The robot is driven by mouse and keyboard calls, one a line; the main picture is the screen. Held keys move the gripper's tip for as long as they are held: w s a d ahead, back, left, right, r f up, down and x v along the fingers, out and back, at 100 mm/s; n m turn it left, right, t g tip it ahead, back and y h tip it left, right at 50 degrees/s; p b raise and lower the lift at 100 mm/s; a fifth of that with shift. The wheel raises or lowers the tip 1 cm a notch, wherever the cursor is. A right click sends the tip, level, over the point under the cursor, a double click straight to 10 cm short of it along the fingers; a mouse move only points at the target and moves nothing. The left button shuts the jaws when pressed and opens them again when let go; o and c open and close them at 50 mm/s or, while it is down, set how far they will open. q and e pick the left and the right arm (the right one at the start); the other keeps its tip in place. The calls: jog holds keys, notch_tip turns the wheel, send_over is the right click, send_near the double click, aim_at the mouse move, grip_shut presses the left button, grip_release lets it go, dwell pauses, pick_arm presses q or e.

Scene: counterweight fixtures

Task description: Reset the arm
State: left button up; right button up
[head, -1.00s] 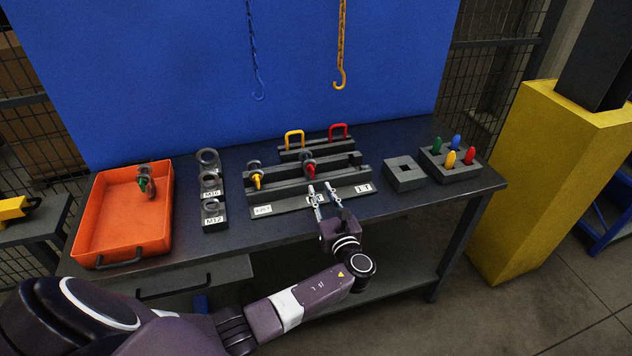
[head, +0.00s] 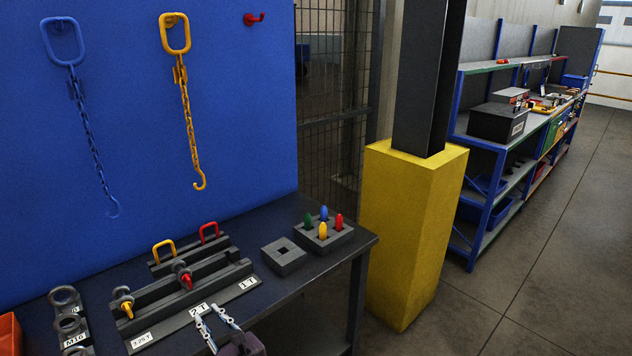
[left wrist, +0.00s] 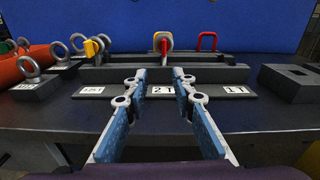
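My left gripper (head: 219,332) is at the bottom of the head view, in front of the grey fixture rack (head: 160,327) on the dark workbench. In the left wrist view its two fingers (left wrist: 153,80) are spread apart with nothing between them. The fingertips point at the rack's front strip, by the "2 T" label (left wrist: 161,90). I cannot tell whether they touch it. A red-handled eye piece (head: 185,277) and a yellow-handled one (head: 125,303) sit on the rack. My right gripper is not in view.
Eyebolts in a holder (head: 67,323) stand left of the rack, beside an orange tray (head: 9,335). A square block with a hole (head: 283,256) and a block with coloured pegs (head: 337,236) stand right. A yellow-based column (head: 405,235) stands past the bench. Chains hang on the blue panel.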

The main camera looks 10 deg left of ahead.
pick_arm(q)
jog(key=s+d+f+n+g+h, duration=0.2)
jog(key=s+f+n+g+h, duration=0.1)
jog(key=s+f+n, duration=0.5)
jog(key=s+d+f+n+g+h, duration=0.1)
jog(key=s+f+n+g+h, duration=0.4)
jog(key=s, duration=0.6)
jog(key=s+d+r+n+h, duration=0.3)
jog(key=s+d+n, duration=0.2)
jog(key=s, duration=0.2)
jog(key=s+d+r+n+h, duration=0.3)
jog(key=s+d+n, duration=0.2)
jog(key=s+n, duration=0.15)
notch_tip(320, 180, down, 27)
jog(key=s+m+g+b, duration=0.1)
jog(key=s, duration=0.1)
jog(key=s+a+f, duration=0.1)
jog(key=s+f, duration=0.7)
jog(key=f, duration=0.1)
jog(key=s+a+f+g+b, duration=0.1)
jog(key=s+a+f, duration=0.1)
jog(key=s+f, duration=0.6)
jog(key=shift+s+a+f+y, duration=0.25)
jog(key=shift+s+f+y, duration=0.1)
jog(key=shift+s, duration=0.25)
